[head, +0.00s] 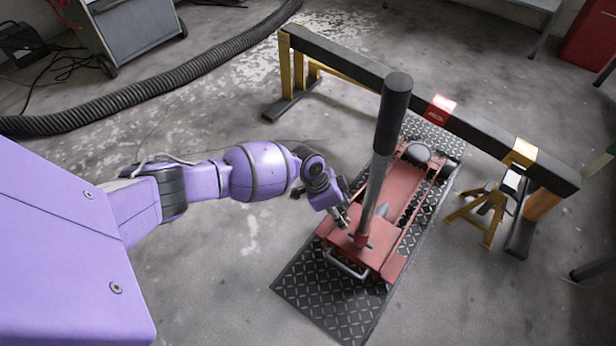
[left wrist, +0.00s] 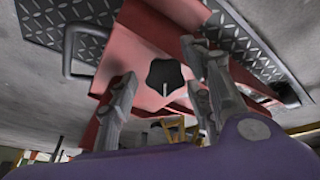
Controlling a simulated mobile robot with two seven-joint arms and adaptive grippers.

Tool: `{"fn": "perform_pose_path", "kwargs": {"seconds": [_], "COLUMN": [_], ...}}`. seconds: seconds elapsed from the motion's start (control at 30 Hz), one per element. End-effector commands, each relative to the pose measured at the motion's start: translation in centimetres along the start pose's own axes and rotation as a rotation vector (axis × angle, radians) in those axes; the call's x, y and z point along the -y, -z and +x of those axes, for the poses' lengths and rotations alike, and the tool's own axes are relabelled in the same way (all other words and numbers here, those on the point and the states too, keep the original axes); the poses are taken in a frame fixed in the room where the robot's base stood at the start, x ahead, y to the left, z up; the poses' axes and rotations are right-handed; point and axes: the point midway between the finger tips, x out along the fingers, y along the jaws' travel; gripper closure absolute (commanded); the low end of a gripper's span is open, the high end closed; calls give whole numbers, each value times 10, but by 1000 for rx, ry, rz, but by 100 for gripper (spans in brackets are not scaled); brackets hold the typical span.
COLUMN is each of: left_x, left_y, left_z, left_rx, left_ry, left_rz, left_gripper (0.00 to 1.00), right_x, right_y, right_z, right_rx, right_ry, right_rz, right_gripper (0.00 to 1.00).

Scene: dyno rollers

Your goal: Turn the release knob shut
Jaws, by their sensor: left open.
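The release knob (left wrist: 164,74) is a black, lobed knob with a pale line on it, on the red floor jack (left wrist: 125,62). In the left wrist view it shows between the two fingers of my left gripper (left wrist: 159,64), which is open. I cannot tell whether either finger touches it. In the head view my left gripper (head: 344,214) is at the near left part of the red jack (head: 398,190), beside the base of its upright handle (head: 393,115). The knob cannot be made out in the head view. My right gripper is not in view.
The jack stands on a black tread-plate mat (head: 322,303). A dark beam on yellow legs (head: 350,64) spans behind it. A yellow jack stand (head: 487,213) is at the right. A ribbed hose (head: 190,80) lies at the back left. The floor left of the mat is clear.

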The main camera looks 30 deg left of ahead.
Motion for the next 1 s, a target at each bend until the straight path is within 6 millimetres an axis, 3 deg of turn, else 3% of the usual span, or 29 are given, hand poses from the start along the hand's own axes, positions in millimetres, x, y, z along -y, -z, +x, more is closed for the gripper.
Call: {"fn": "perform_pose_path", "kwargs": {"seconds": [0.07,0.37,0.67,0.83,0.87,0.93,1.0], "left_x": [1,0,-2,-3,-3,-3,-2], "left_y": [3,2,2,2,2,2,2], "left_z": [-1,-1,0,1,1,1,1], "left_rx": [-3,-2,0,1,1,0,0], "left_ry": [2,-1,-32,-33,-33,-33,-31], "left_rz": [2,2,-103,-100,-100,-100,-100], "left_gripper": [57,95,95,95,66,57,54], "right_x": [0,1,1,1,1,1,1], "right_y": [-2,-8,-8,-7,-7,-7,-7], "right_z": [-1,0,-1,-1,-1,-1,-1], "right_rx": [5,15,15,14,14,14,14], "right_ry": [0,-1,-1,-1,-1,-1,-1], "right_rz": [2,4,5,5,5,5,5], "right_gripper": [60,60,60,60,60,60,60]}}
